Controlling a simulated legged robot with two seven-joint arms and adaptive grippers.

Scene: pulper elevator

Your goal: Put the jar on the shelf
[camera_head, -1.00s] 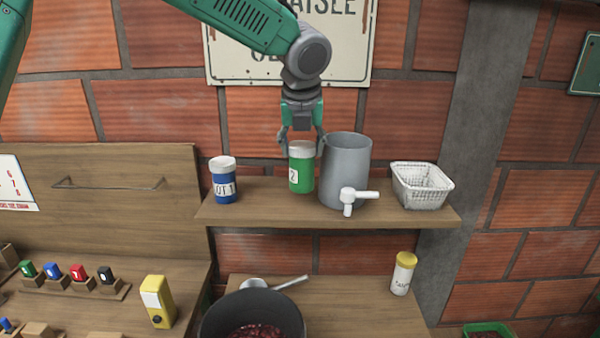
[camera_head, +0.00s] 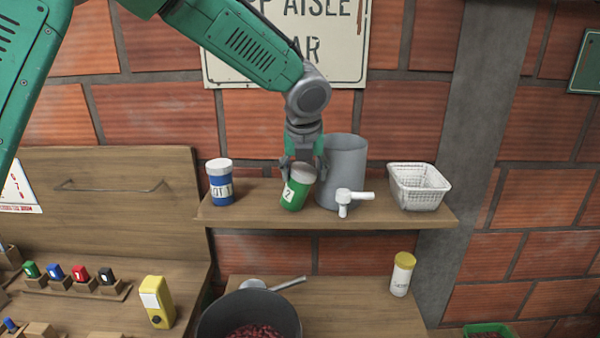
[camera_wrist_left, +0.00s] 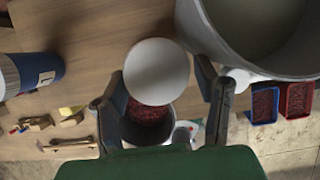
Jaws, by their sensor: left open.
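The green jar (camera_head: 294,190) with a white lid and a "2" label is on the wooden shelf (camera_head: 260,215), tilted, its lid leaning to the right. My left gripper (camera_head: 304,168) is open just above and around the lid. In the left wrist view the white lid (camera_wrist_left: 156,72) shows between the spread fingers of my left gripper (camera_wrist_left: 160,100); whether a finger touches it is unclear. The lid hides the jar's body there. My right gripper is not in view.
A blue jar (camera_head: 220,184) stands to the left on the shelf. A grey tank with a white tap (camera_head: 345,160) stands close at the right, beside a white basket (camera_head: 418,187). Below are a dark pot (camera_head: 250,312) and a yellow-lidded jar (camera_head: 402,274).

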